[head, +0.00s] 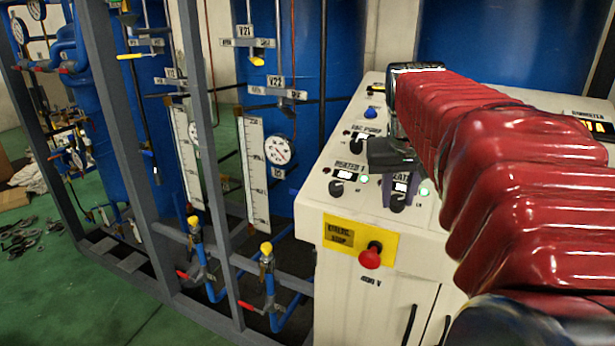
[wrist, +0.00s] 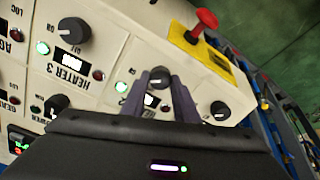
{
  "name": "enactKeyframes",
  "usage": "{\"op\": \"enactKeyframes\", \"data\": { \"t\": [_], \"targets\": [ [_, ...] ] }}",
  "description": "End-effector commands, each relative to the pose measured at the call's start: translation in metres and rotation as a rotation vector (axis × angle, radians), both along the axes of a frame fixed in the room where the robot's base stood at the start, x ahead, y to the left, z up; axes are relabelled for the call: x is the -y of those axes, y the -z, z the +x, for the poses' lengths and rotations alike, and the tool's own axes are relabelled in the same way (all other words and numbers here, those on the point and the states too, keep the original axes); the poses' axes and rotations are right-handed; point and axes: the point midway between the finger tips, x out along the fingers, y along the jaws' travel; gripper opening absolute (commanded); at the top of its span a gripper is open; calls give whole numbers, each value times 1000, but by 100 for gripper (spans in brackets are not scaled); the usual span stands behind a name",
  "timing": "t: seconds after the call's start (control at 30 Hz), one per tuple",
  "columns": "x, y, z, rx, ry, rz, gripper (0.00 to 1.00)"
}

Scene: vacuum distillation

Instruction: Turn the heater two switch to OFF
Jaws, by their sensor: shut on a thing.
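The cream control panel (head: 350,215) carries a row of dark rotary switches. My gripper (wrist: 160,85) is shut on the heater two switch (wrist: 160,76), with one purple finger on either side of the knob. In the head view my gripper (head: 400,186) reaches down to the panel, and the heater two switch (head: 397,203) shows just below the fingers. The heater two label is partly covered by my gripper. A green lamp (head: 424,191) beside this switch is lit. I cannot tell which way the knob points.
The heater one switch (head: 336,188) is close on the left, and the heater 3 switch (wrist: 75,29) shows in the wrist view. A red emergency stop button (head: 371,256) on a yellow plate sits on the cabinet front below. Pipework and a grey frame stand left.

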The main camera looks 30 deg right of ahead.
Motion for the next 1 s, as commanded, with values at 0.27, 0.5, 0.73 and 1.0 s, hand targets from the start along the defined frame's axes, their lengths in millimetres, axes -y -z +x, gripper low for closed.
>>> {"op": "enactKeyframes", "data": {
  "t": [0.27, 0.5, 0.73, 1.0],
  "targets": [
    [-2, 0, 2, -49, -169, -37, 5],
    [-2, 0, 2, -113, -374, -87, 5],
    [-3, 0, 2, -176, -577, -137, 5],
    [-3, 0, 3, -239, -779, -186, 5]
  ]
}}
